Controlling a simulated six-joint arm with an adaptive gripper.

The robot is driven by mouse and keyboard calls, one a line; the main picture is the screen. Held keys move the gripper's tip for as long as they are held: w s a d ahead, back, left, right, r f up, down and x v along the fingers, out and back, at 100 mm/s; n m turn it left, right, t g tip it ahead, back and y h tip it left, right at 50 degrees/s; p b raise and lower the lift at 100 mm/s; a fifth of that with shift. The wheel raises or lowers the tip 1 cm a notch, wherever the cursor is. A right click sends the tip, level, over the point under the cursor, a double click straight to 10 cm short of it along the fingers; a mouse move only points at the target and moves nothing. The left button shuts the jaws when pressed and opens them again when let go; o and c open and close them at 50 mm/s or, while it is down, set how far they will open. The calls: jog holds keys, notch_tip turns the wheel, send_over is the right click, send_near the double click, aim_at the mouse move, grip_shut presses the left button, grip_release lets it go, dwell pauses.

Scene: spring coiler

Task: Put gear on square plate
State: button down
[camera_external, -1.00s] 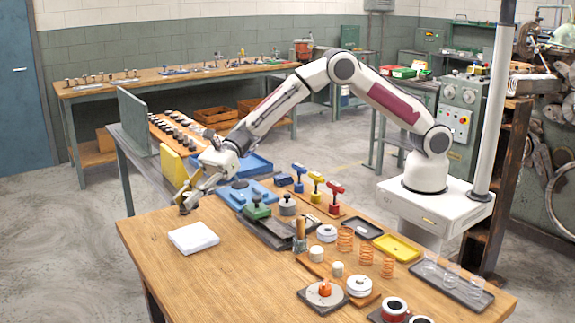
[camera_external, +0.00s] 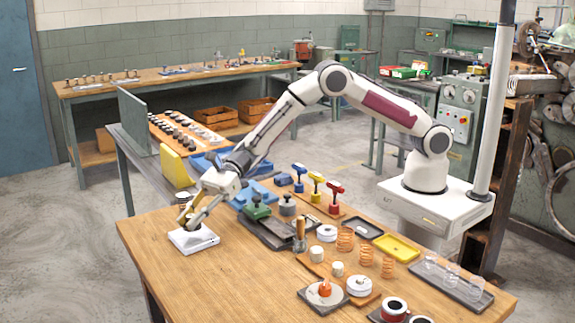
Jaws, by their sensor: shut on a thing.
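The square plate (camera_external: 207,243) is a white block lying flat near the left part of the wooden table. My gripper (camera_external: 188,226) is right over its far left part, fingers pointing down. It is shut on a small dark thing at the fingertips, which looks like the gear. The gear is mostly hidden by the fingers and too small to make out clearly. I cannot tell whether it touches the plate.
A green-knobbed fixture (camera_external: 257,212) and a grey weight (camera_external: 287,205) stand right of the plate. Blue, yellow and red-handled tools (camera_external: 317,184) stand behind them. Coil springs (camera_external: 366,254) and a yellow tray (camera_external: 397,248) are farther right. The table's front left is clear.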

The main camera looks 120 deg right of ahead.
jog(key=shift+f, duration=1)
jog(key=shift+f, duration=0.15)
jog(key=c, duration=1.9)
grip_release()
jog(key=shift+v, duration=6.1)
jog(key=shift+a+r, duration=0.15)
jog(key=shift+r, duration=0.1)
